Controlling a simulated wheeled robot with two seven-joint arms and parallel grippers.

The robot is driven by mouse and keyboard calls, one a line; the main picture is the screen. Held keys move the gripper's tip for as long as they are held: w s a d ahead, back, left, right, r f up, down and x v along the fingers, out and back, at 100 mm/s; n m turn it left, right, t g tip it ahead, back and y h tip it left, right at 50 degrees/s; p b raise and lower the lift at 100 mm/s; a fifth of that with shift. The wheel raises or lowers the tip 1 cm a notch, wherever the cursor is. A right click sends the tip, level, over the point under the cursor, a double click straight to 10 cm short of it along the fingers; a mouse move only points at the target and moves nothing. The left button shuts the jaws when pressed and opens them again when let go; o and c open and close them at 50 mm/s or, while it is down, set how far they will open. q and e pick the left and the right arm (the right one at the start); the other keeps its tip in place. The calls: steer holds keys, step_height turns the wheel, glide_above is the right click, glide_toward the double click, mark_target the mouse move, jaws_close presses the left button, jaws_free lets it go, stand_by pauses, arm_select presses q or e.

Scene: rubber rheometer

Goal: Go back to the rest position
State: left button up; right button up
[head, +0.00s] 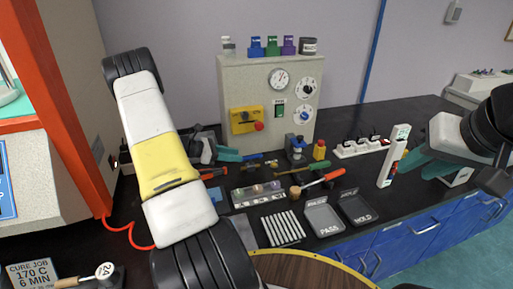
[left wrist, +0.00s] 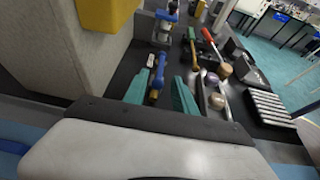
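My left gripper (head: 240,164) is over the black bench in front of the grey instrument, partly hidden by my white and yellow arm link in the head view. In the left wrist view its two teal fingers (left wrist: 162,92) are spread apart. A blue and yellow tool (left wrist: 157,80) shows between them, and I see no grip on it. My right gripper (head: 412,168) is at the right, its teal fingers apart beside a white upright device (head: 393,158). Whether a finger touches the device I cannot tell.
A grey instrument (head: 297,85) with gauge and knobs stands behind. PASS (head: 323,231) and HOLD (head: 358,221) trays, metal rods (head: 283,228), a red-handled tool (head: 322,182) and a power strip (head: 361,148) crowd the bench. An orange frame (head: 62,110) rises at left.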

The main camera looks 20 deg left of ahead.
arm_select(q)
steer(key=shift+s+a+r, duration=0.1)
steer(key=shift+s+a, duration=0.05)
stand_by(0.3)
steer(key=s+d+r+m+g+y, duration=0.1)
steer(key=s+d+r+m+g, duration=0.25)
steer(key=d+r+m, duration=0.4)
steer(key=s+d+r+m+g+y, duration=0.2)
steer(key=s+d+r+m, duration=0.2)
steer(key=d+r, duration=0.5)
steer(key=s+d+r+m+t+y, duration=0.1)
steer(key=s+d+r+m+y, duration=0.1)
steer(key=s+r+m, duration=0.3)
steer(key=s+d+r+m+t+y, duration=0.2)
steer(key=s+r+m, duration=0.4)
steer(key=s, duration=0.8)
steer(key=d+m+y, duration=0.1)
steer(key=m, duration=0.2)
steer(key=shift+s+d+r+m, duration=0.15)
steer(key=shift+d+m, duration=0.05)
steer(key=shift+m, duration=0.15)
steer(key=shift+t, duration=0.25)
